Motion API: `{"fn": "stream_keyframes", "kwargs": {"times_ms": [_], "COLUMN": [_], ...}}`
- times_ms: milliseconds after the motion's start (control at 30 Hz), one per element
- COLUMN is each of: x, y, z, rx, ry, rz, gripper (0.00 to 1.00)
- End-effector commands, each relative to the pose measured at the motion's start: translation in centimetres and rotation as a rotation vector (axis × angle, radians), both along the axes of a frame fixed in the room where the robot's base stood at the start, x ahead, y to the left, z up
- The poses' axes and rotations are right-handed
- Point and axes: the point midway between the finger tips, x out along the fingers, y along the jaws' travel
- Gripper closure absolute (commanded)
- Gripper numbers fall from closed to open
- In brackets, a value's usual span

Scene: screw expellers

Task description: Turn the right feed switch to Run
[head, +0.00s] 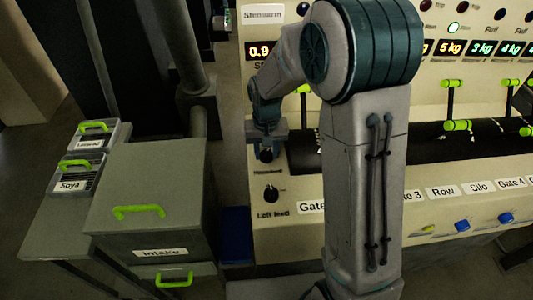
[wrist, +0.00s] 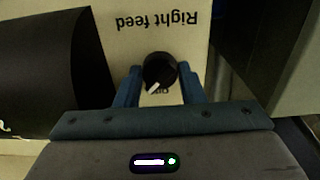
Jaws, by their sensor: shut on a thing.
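The right feed switch is a round black knob (wrist: 159,68) with a white pointer mark, on a cream panel. In the wrist view its "Right feed" label (wrist: 156,22) reads upside down above it. The pointer slants to the lower left in that view. Small lettering below the knob is partly covered and hard to read. My gripper (wrist: 160,88) has its blue fingers on either side of the knob, shut on it. In the head view my gripper (head: 266,143) is at the left end of the sloping panel, and the knob is mostly hidden beneath it.
The left feed knob (head: 271,193) is just below my gripper in the head view. A dark roller (head: 450,140) runs to the right, with green-tipped levers above it. An Intake cabinet (head: 150,190) and two labelled trays stand at the left. My arm blocks the middle.

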Motion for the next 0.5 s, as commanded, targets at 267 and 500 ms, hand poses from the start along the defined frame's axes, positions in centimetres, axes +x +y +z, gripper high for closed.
{"fn": "stream_keyframes", "kwargs": {"times_ms": [267,500], "x": [0.01,0.02], "y": [0.08,0.04], "z": [-0.04,0.02], "rx": [0.001,0.000], "ry": [-0.001,-0.001], "rz": [-0.181,-0.264], "gripper": [0.87,0.87]}}
